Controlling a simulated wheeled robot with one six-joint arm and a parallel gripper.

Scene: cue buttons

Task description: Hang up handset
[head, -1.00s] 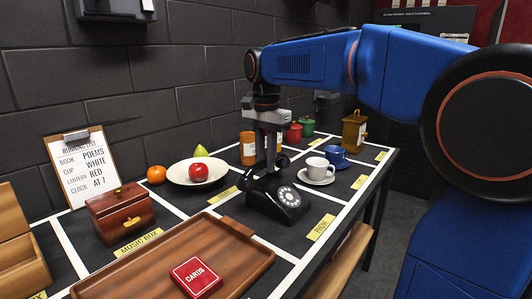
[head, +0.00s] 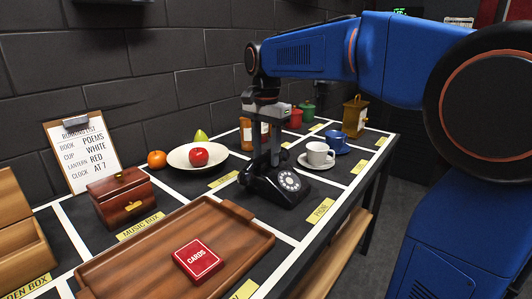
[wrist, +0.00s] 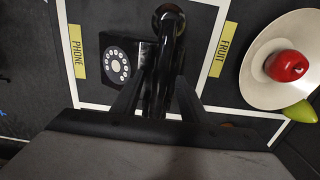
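The black telephone (head: 289,186) with a white rotary dial stands on the table, and its dial also shows in the wrist view (wrist: 117,63). My gripper (head: 264,163) points down over the back of the phone. In the wrist view, the black handset (wrist: 171,35) lies between the two fingers of my gripper (wrist: 161,82), which look closed on its grip. The handset is at the right side of the phone body in that view, close over the cradle side. The fingers hide part of it, and I cannot tell whether it touches the cradle.
A white cup (head: 318,154) on a saucer and a blue cup (head: 336,140) stand to the right of the phone. A plate (head: 181,160) with a red apple is to the left. A wooden tray (head: 135,269) with a red card box is in front. Jars stand behind.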

